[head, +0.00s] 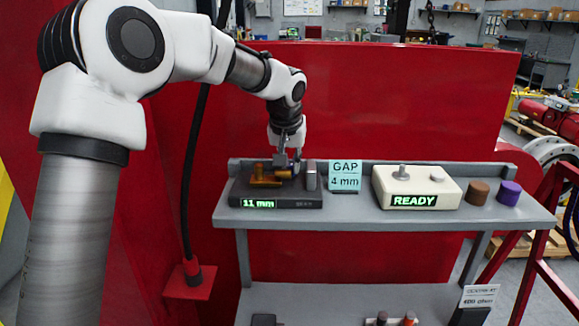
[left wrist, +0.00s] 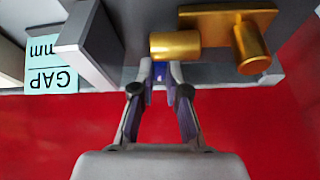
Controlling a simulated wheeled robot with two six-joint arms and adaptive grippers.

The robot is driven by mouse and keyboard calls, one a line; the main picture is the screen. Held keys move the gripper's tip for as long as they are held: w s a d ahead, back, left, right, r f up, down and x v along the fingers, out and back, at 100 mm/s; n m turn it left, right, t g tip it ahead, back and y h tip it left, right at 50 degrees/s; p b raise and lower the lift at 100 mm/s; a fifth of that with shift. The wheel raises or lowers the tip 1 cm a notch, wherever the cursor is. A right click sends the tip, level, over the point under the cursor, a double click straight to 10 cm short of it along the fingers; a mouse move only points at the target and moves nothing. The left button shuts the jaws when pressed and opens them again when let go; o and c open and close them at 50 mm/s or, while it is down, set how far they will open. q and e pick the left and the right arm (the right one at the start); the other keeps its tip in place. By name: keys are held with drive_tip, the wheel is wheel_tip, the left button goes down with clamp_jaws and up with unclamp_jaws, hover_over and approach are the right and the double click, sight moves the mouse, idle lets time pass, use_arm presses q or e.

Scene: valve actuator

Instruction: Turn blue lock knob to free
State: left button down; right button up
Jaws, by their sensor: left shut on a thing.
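A dark device (head: 275,201) on the grey bench reads "11 mm" in green. It carries brass parts (head: 265,178), which also show in the left wrist view as a bracket with two round posts (left wrist: 228,30). My left gripper (head: 288,164) points down at the back of the device. In the left wrist view my left gripper (left wrist: 160,78) has its fingertips close together on the blue lock knob (left wrist: 159,70), just beside the nearer brass cylinder. Only a small blue part of the knob shows between the fingers. My right gripper is in neither view.
A grey upright block (head: 311,177) stands close beside the gripper. A card (head: 345,176) reads "GAP 4 mm". A cream box (head: 417,187) reads "READY". Brown (head: 478,192) and purple (head: 508,193) cylinders stand at the right. A red panel (head: 400,100) rises behind the bench.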

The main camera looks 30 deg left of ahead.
use_arm(q)
drive_tip(key=shift+w+r+n, duration=0.15)
drive_tip(key=shift+r+n, duration=0.1)
drive_tip(key=shift+n, duration=0.35)
drive_tip(key=c, duration=1.5)
unclamp_jaws()
drive_tip(key=shift+c, duration=0.2)
drive_tip(key=shift+o, duration=0.4)
drive_tip(key=shift+f, duration=0.15)
drive_tip(key=v, duration=1.2)
drive_tip(key=shift+d, duration=0.2)
